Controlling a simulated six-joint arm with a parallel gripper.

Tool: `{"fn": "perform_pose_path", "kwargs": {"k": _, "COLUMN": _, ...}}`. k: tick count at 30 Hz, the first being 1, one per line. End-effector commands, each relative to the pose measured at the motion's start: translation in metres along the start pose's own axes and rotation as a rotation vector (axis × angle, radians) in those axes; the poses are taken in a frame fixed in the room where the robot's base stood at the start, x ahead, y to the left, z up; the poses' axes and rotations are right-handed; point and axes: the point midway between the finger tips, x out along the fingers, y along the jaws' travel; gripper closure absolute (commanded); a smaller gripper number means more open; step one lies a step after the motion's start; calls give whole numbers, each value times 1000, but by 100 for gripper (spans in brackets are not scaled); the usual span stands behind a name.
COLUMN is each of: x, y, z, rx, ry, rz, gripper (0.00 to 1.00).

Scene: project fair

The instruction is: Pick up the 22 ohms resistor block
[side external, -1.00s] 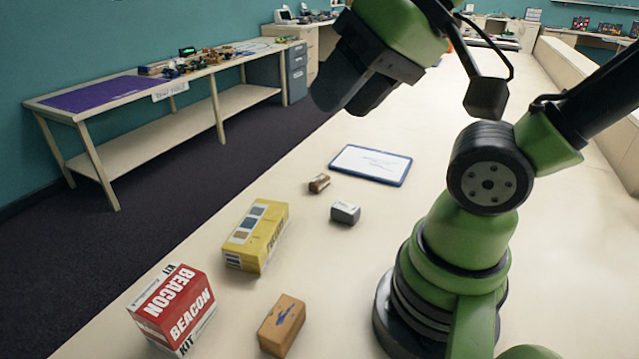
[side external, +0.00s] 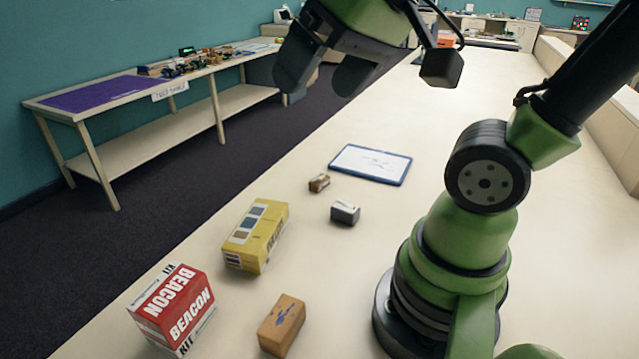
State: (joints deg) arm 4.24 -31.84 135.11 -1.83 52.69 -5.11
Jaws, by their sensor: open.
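My gripper (side external: 322,78) is open and empty, high above the table at the top of the side view. Its two dark fingers point down and are apart. No 22 ohms label is readable, so I cannot tell which block is the resistor block. A small brown block (side external: 319,183) with a pale marking lies near the tablet-like board. A small grey block (side external: 345,212) with a light top lies just right of and nearer than it. A larger tan block (side external: 282,325) with blue marks lies at the front. My gripper touches none of them.
A yellow box (side external: 256,236) and a red and white Beacon kit box (side external: 174,308) stand along the left side of the pale table (side external: 470,110). A blue-framed white board (side external: 371,164) lies flat behind the small blocks.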

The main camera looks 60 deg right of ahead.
Motion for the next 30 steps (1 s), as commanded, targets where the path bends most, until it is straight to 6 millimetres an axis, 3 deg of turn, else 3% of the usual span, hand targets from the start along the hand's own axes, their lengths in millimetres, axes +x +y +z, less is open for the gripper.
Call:
{"fn": "perform_pose_path", "kwargs": {"k": 3, "x": 19, "y": 13, "z": -40, "rx": -24, "ry": -56, "rz": 76, "gripper": 13}}
{"fn": "perform_pose_path", "kwargs": {"k": 8, "x": 54, "y": 44, "z": -87, "rx": -64, "ry": -138, "rz": 157, "gripper": 13}}
{"fn": "perform_pose_path", "kwargs": {"k": 15, "x": 121, "y": 121, "z": -130, "rx": -114, "ry": -286, "rz": 236, "gripper": 13}}
{"fn": "perform_pose_path", "kwargs": {"k": 19, "x": 162, "y": 174, "z": -134, "rx": -136, "ry": -371, "rz": 256, "gripper": 13}}
{"fn": "perform_pose_path", "kwargs": {"k": 24, "x": 205, "y": 234, "z": -121, "rx": -157, "ry": -465, "rz": 258, "gripper": 13}}
{"fn": "perform_pose_path", "kwargs": {"k": 30, "x": 230, "y": 268, "z": -105, "rx": -173, "ry": -519, "rz": 251, "gripper": 13}}
